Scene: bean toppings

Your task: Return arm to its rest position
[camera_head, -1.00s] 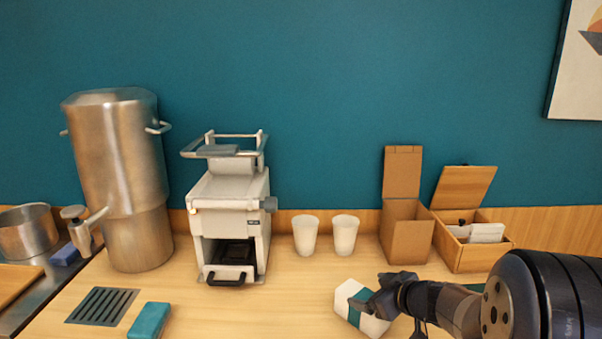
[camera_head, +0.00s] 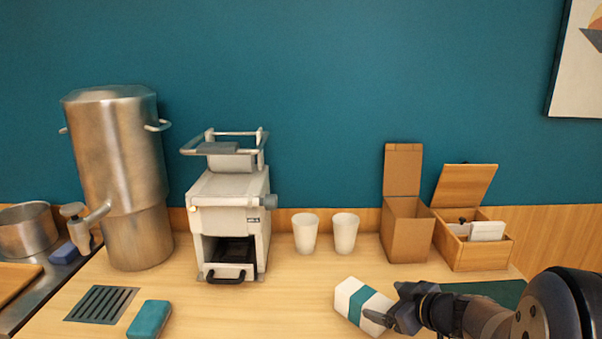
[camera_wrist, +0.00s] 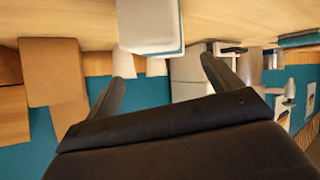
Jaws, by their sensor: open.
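My gripper (camera_head: 388,312) is at the lower right of the head view, low over the counter, just right of a white carton with a teal band (camera_head: 358,300). In the wrist view its two fingers (camera_wrist: 165,75) are spread apart with nothing gripped between them. The white carton (camera_wrist: 150,28) shows there beyond the fingertips, at the top of the picture. In the head view the gripper covers the carton's lower right end; I cannot tell whether they touch.
Two white cups (camera_head: 325,234) stand behind the carton. A cardboard box (camera_head: 406,238) and a wooden box (camera_head: 478,254) are at the back right, with a dark green mat (camera_head: 497,291) in front. A white machine (camera_head: 230,215) and steel urn (camera_head: 122,170) stand left.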

